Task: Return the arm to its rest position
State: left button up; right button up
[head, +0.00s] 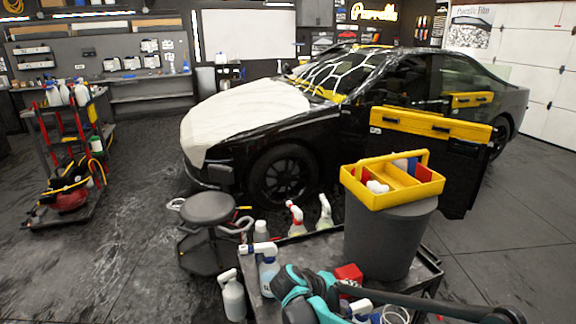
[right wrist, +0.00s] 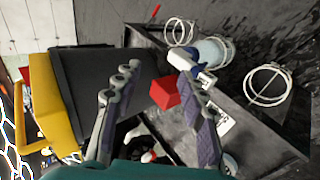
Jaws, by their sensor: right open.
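My right arm comes in from the lower right of the head view. Its teal-and-grey right gripper (head: 308,288) is over the dark cart (head: 424,268). In the right wrist view the two fingers of the right gripper (right wrist: 155,68) are spread apart with nothing held between them. A red block (right wrist: 164,93) shows beyond the gap, close to the right finger; it also shows in the head view (head: 348,272) beside the gripper. I cannot tell how far the block is from the fingers. My left gripper is not in view.
Spray bottles (head: 268,272) stand on the cart close to the gripper. A grey bin (head: 385,240) carrying a yellow caddy (head: 425,175) rises behind it. A stool (head: 208,208) and black car (head: 320,140) with an open door stand beyond.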

jog(key=s+r+m+t+y, duration=0.1)
jog(key=s+y, duration=0.3)
jog(key=s, duration=0.6)
jog(key=s+d+r+m+t+y, duration=0.1)
jog(key=s+r+m+y, duration=0.1)
jog(key=s, duration=0.9)
jog(key=m+y, duration=0.1)
jog(key=y, duration=0.1)
jog(key=shift+m+t+y, duration=0.3)
jog(key=shift+m+y, duration=0.1)
